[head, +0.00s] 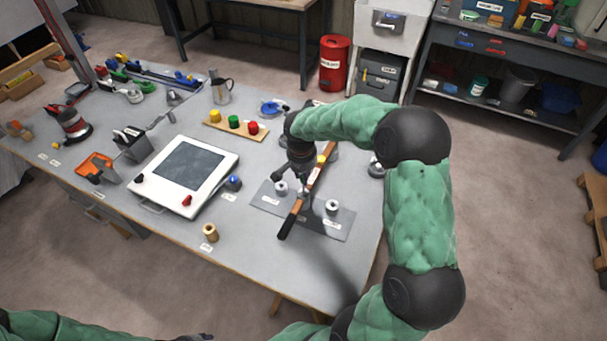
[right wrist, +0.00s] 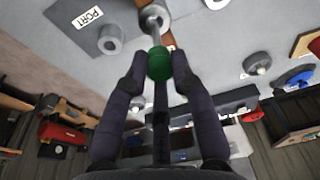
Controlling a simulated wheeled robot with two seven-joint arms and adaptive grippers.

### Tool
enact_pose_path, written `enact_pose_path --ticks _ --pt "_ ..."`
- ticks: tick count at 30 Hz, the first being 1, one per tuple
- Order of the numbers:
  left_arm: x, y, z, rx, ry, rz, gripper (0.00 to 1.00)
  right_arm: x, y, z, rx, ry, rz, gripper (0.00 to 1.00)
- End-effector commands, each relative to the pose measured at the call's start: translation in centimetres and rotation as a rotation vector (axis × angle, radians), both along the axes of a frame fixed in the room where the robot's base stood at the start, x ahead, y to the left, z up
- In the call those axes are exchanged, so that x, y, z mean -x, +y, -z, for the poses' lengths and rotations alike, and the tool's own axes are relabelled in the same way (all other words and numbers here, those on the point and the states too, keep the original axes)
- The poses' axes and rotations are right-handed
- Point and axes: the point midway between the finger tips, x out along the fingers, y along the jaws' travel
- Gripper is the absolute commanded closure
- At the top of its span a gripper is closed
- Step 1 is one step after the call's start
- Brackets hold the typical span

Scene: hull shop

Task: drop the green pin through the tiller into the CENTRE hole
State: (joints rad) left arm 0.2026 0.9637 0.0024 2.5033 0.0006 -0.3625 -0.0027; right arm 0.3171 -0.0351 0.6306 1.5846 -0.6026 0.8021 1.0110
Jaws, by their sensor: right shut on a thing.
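My right gripper (head: 295,178) points down over the tiller (head: 291,218), a long brown bar with a dark grip lying across a grey plate (head: 338,229). In the right wrist view its fingers are shut on the green head of the green pin (right wrist: 159,64). The pin's grey shaft runs away from the fingers toward a metal ring (right wrist: 152,16). I cannot tell whether its tip is inside. A metal socket stands on each side of the tiller, the left one (head: 281,187) and the right one (head: 332,206). Only a dark sliver of my left gripper (head: 195,338) shows.
A wooden board (head: 219,131) behind the plate carries yellow, green and red knobs. A white framed panel (head: 184,176) lies to the left, with a brass-coloured cylinder (head: 210,232) near the front edge. The table's front right is mostly clear.

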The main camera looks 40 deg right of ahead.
Motion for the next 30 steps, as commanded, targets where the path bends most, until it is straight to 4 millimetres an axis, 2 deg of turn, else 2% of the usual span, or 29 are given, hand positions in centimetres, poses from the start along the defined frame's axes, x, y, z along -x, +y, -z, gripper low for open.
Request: enact_pose_path --ticks 16,30 --pt "0.0 0.0 0.2 0.000 0.000 0.000 0.60 0.0 0.0 0.1 0.000 0.000 0.000 1.00" --pt "0.0 0.0 1.2 0.000 0.000 0.000 0.60 0.0 0.0 1.1 0.000 0.000 0.000 1.00"
